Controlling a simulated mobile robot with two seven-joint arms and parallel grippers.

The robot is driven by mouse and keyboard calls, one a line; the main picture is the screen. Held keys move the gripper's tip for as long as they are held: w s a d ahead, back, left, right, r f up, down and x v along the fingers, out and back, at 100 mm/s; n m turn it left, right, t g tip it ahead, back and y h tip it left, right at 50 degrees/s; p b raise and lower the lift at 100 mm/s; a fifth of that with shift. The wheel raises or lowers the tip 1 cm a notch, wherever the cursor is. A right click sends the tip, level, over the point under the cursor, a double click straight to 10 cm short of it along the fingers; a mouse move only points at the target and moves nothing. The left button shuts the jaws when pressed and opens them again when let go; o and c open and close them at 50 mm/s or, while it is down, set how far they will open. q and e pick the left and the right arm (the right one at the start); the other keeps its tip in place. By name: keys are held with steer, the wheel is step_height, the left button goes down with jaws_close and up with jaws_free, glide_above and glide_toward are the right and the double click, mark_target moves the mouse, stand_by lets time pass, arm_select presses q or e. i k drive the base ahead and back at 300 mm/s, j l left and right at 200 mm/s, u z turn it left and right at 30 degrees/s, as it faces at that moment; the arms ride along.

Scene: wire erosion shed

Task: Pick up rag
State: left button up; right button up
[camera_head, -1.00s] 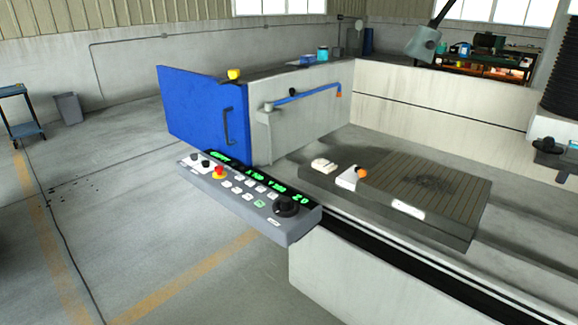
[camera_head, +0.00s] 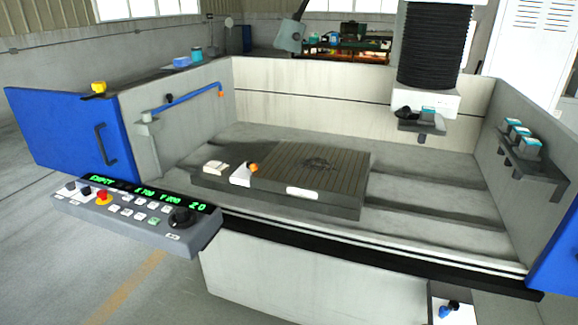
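Neither of my grippers is in view.
The machine's worktable (camera_head: 335,175) carries a white block (camera_head: 215,168) and a clamp with an orange knob (camera_head: 253,168). A control panel (camera_head: 140,213) juts out at the front left, near an open blue door (camera_head: 70,130). A black bellows column (camera_head: 435,45) hangs at the right. Floor at the left is clear.

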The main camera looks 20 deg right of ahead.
mark_target(212, 167)
steer(key=j+z, duration=0.1)
steer(key=z, duration=0.35)
steer(key=i+j+z, duration=0.1)
steer(key=z, duration=0.4)
steer(key=j+z, duration=0.25)
steer(key=z, duration=0.2)
steer(key=j+z, duration=0.3)
steer(key=j, duration=0.15)
steer(key=k+j+z, duration=0.1)
steer(key=j+z, duration=0.2)
steer(key=j, duration=0.35)
steer(key=k+j+z, duration=0.15)
steer(key=j, duration=0.5)
steer(key=k+z, duration=0.05)
